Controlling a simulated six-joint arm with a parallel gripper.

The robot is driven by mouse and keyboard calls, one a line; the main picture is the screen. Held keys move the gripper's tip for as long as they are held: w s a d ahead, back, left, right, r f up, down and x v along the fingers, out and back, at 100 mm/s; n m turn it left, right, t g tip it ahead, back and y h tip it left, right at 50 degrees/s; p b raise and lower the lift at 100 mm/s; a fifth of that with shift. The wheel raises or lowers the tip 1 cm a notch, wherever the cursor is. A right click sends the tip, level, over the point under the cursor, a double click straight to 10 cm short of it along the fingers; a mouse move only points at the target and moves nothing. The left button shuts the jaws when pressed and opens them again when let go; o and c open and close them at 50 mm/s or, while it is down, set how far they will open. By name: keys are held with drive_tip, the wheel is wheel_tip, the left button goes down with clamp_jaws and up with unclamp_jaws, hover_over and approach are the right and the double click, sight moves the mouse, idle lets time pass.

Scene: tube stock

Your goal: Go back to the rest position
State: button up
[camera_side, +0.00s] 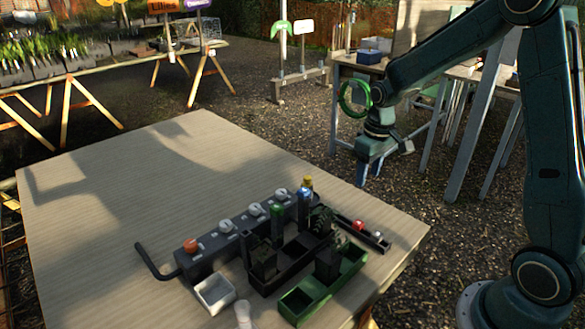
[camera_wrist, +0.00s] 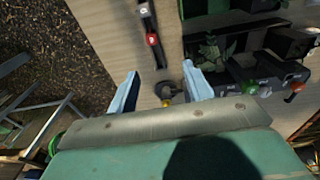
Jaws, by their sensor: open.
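My gripper (camera_side: 364,180) hangs in the air beyond the far right part of the wooden table (camera_side: 120,190), pointing down. Its pale blue fingers (camera_wrist: 160,78) are apart in the wrist view, and I see nothing held between them. A long dark rack (camera_side: 238,232) on the table carries several white caps and an orange cap (camera_side: 190,245) at its near end. A narrow dark rail (camera_side: 345,224) holds a red cap (camera_side: 359,225) and a white one; the red cap also shows in the wrist view (camera_wrist: 152,39).
Dark compartments with small plants (camera_side: 322,218) stand beside the rack. A green tray (camera_side: 343,287) and a white tray (camera_side: 215,294) are at the table's near side. A black bent bar (camera_side: 153,264) lies left of the rack. The table's left half is clear.

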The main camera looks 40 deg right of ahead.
drive_tip(key=s+a+r+t, duration=0.2)
drive_tip(key=s+a+r, duration=0.55)
drive_tip(key=r, duration=0.45)
drive_tip(key=s+a+r+t, duration=0.1)
drive_tip(key=s+a, duration=0.1)
drive_tip(key=s, duration=0.5)
drive_tip(key=s+a+r+t, duration=0.1)
drive_tip(key=s+a+r, duration=0.1)
drive_tip(key=s, duration=0.4)
drive_tip(key=shift+s+a+r+t, duration=0.3)
drive_tip(key=shift+s+a+t, duration=0.1)
